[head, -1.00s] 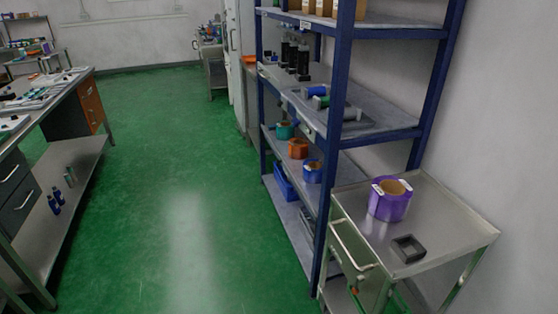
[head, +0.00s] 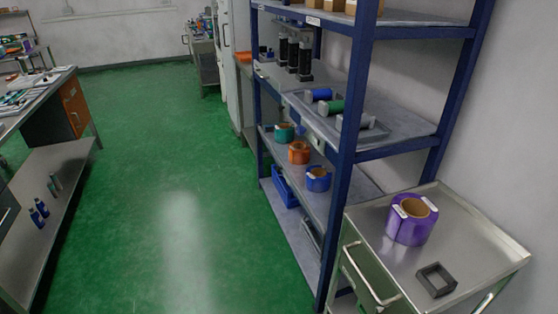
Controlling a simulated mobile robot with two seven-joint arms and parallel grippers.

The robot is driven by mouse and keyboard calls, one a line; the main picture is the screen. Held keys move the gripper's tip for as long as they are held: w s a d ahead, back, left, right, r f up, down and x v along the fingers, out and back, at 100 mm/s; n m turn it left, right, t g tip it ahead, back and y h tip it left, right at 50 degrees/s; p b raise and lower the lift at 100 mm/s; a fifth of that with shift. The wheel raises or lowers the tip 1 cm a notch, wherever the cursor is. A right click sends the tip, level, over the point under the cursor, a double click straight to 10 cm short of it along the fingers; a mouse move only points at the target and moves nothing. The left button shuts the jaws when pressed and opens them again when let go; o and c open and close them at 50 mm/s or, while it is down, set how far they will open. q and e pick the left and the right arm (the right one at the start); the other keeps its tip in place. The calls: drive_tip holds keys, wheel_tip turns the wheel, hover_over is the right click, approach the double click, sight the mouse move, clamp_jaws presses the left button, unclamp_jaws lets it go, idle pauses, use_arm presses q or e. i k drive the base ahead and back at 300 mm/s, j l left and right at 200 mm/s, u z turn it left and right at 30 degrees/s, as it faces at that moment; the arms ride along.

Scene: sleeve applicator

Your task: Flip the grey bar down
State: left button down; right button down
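I cannot pick out the grey bar with certainty in the head view. Black upright devices (head: 293,53) stand at the far end of the blue shelf rack's middle level. On the same level, a grey tray (head: 345,122) holds a blue roll (head: 319,95) and a green roll (head: 331,108). Details on these are too small to tell. Neither of my grippers shows in this view.
The blue shelf rack (head: 348,160) stands along the right wall. A metal cart (head: 472,243) at the lower right carries a purple roll (head: 411,219) and a dark square frame (head: 436,280). A workbench (head: 50,180) stands left. Green floor (head: 160,190) between is clear.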

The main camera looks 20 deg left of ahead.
sight(322, 229)
drive_tip(key=i+j+z, duration=0.1)
drive_tip(key=i+j, duration=0.15)
drive_tip(key=j, duration=0.15)
drive_tip(key=i+j+z, duration=0.15)
drive_tip(key=j, duration=0.3)
drive_tip(key=i+j+z, duration=0.1)
drive_tip(key=i+j, duration=0.25)
drive_tip(key=j, duration=0.15)
drive_tip(key=i+j+z, duration=0.1)
drive_tip(key=j, duration=0.4)
drive_tip(key=i+j+z, duration=0.1)
drive_tip(key=i+j, duration=0.2)
drive_tip(key=j, duration=0.2)
drive_tip(key=i+j+z, duration=0.15)
drive_tip(key=j, duration=0.35)
drive_tip(key=i+j+z, duration=0.1)
drive_tip(key=j, duration=0.45)
drive_tip(key=i+j+z, duration=0.1)
drive_tip(key=j, duration=0.45)
drive_tip(key=i, duration=0.1)
